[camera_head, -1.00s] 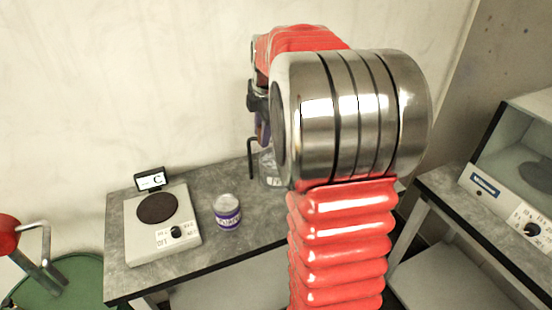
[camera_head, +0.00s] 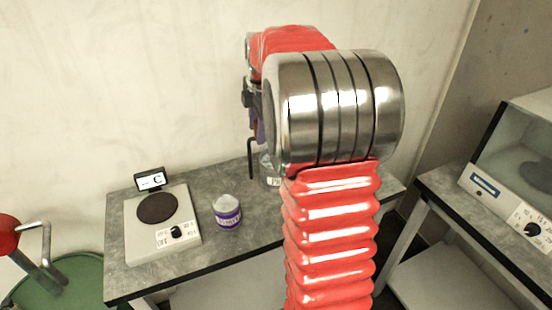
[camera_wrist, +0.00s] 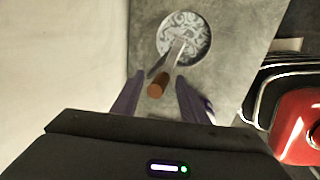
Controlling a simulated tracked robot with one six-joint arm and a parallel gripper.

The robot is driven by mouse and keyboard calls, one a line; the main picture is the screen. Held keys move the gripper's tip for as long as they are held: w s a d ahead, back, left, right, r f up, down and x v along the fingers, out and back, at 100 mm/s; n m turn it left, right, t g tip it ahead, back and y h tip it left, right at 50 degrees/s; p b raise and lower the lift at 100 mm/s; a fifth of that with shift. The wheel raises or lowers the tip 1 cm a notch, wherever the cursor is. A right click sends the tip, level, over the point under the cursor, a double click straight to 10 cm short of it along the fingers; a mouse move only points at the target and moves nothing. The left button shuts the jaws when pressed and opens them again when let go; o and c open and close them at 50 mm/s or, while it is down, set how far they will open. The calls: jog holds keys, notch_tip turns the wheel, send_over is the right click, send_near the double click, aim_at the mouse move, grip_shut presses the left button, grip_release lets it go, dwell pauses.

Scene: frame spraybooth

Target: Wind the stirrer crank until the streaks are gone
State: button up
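A round open pot (camera_wrist: 196,24) shows white and grey swirled streaks on its contents in the wrist view. A metal crank rises from it and ends in a brown knob (camera_wrist: 157,86). My gripper (camera_wrist: 158,77) is open, its purple fingers on either side of the knob with gaps left and right. I cannot tell whether the fingers are level with the knob. In the head view, my gripper (camera_head: 260,130) is mostly hidden behind my arm, above a partly hidden clear labelled jar (camera_head: 272,180) that looks like the same pot.
The grey bench (camera_head: 250,222) also holds a hotplate (camera_head: 146,238) with a small display, and a purple-labelled tin (camera_head: 227,213). A dark bent rod (camera_head: 251,157) stands beside the jar. A green drum (camera_head: 70,285) is at left, a glass-fronted box (camera_head: 520,165) at right. The wall is close behind.

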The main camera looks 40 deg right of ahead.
jog(key=shift+w+d+r, duration=0.1)
jog(key=shift+r, duration=0.05)
dwell(0.3)
jog(key=c, duration=0.7)
jog(key=shift+o, duration=0.2)
jog(key=shift+w+d, duration=0.1)
